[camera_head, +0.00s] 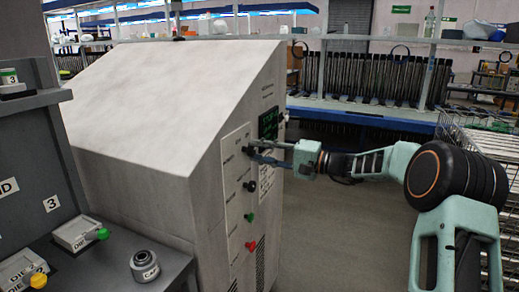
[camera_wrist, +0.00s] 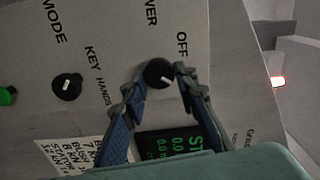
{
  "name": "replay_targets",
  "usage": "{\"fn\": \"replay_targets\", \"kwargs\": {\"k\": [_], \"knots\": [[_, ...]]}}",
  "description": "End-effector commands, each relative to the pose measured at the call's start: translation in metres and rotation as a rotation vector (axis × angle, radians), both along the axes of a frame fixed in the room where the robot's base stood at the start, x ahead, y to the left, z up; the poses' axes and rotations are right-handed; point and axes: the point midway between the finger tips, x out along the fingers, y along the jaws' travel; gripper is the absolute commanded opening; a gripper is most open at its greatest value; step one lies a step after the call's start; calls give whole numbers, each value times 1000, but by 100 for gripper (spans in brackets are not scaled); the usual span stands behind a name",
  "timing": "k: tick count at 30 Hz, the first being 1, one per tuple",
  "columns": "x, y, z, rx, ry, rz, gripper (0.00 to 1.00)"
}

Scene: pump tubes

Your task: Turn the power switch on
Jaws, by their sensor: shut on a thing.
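The power switch (camera_wrist: 158,73) is a round black knob with a short white mark on the grey machine's front panel.
Below on the panel are another black knob (camera_head: 250,187), a green knob (camera_head: 249,217) and a red knob (camera_head: 251,245). A lit green display (camera_head: 268,123) sits close by the fingers. A dark bench (camera_head: 110,265) stands at left. Floor right of the machine is clear.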

Motion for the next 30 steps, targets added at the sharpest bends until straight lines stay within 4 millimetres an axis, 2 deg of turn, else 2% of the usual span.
{"fn": "replay_targets", "kwargs": {"k": [9,25,26,30], "knots": [[0,0,1,40,107,-1,3],[0,0,0,47,127,-1,3],[0,0,0,47,127,-1,29],[0,0,0,47,127,-1,44]]}}
